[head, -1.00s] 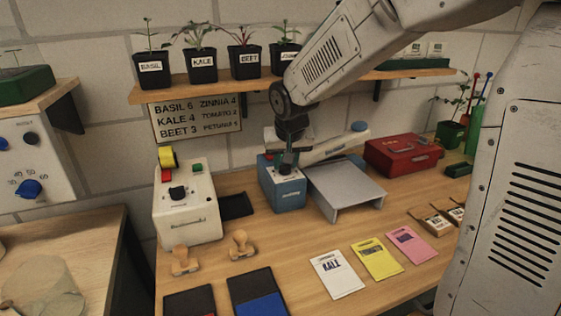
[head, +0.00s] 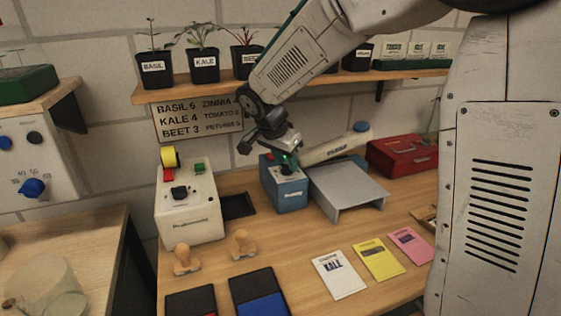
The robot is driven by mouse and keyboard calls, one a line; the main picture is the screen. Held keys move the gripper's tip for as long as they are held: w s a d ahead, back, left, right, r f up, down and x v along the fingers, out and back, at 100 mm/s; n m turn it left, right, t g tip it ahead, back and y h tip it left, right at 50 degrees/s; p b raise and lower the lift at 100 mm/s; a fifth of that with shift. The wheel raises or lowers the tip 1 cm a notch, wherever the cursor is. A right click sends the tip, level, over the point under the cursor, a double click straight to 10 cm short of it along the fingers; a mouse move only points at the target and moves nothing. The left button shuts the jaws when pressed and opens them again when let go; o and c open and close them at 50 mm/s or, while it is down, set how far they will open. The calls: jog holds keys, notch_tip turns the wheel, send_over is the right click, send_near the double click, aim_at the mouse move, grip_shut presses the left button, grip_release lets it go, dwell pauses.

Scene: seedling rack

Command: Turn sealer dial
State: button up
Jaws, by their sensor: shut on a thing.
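The sealer is a blue box (head: 285,194) on the bench in the head view, with a pale pressing arm (head: 337,146) reaching right over a grey tray. Its dark dial (head: 288,171) is on top of the box, mostly hidden by my gripper. My gripper (head: 286,163) comes down on the dial from the upper left, tilted, and is shut on it. The dial's pointer and marks are too small and covered to read.
A white machine (head: 189,209) with a black knob stands left of the sealer. A grey tray (head: 347,190) and red box (head: 402,156) are on its right. Stamps, ink pads and seed packets (head: 338,275) lie in front. A plant shelf (head: 195,87) hangs above.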

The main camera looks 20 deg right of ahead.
jog(key=shift+m+g, duration=0.3)
jog(key=shift+m, duration=0.4)
jog(key=o, duration=1)
jog(key=v, duration=0.7)
jog(key=shift+a+r, duration=0.25)
jog(key=shift+r, duration=0.1)
